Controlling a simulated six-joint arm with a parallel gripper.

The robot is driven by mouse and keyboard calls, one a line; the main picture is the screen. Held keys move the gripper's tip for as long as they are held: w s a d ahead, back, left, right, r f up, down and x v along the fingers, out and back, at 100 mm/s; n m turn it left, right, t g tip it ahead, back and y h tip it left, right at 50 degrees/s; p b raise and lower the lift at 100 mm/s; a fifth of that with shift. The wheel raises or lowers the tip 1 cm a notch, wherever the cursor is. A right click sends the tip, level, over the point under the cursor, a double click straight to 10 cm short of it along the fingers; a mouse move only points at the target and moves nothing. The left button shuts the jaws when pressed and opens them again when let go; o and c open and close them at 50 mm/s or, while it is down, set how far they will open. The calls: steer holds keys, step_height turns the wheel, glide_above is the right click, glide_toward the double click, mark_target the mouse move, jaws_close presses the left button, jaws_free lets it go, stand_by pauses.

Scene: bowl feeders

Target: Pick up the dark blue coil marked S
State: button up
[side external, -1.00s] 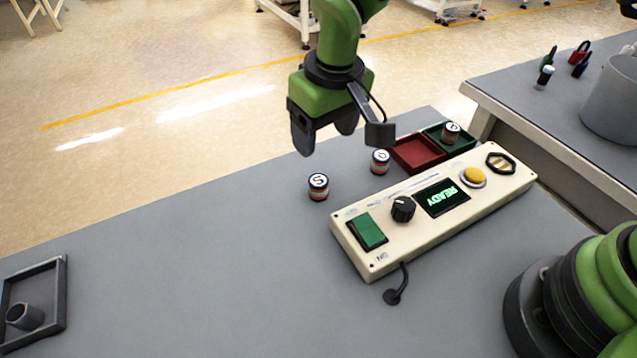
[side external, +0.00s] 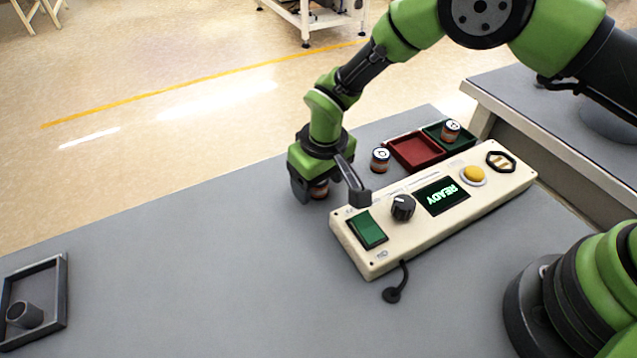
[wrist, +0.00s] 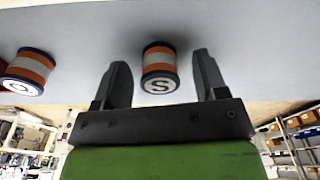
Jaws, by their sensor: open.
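The coil marked S (wrist: 159,69) has dark blue ends, orange and white bands and a white top with a black S. It stands upright on the grey table. In the wrist view it sits between the two open fingers of my gripper (wrist: 160,72), with a gap on each side. In the side view my gripper (side external: 314,191) is lowered over this coil (side external: 320,190), hiding most of it. Only a small part of its banded side shows there.
A second banded coil (side external: 380,160) stands to the right, also in the wrist view (wrist: 28,70). A red tray (side external: 415,150) and a green tray (side external: 462,145) with another coil (side external: 451,131) lie beyond. A cream control panel (side external: 435,225) reads READY.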

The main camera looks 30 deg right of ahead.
steer(key=shift+c, duration=0.5)
steer(key=c, duration=0.9)
steer(key=shift+r, duration=0.15)
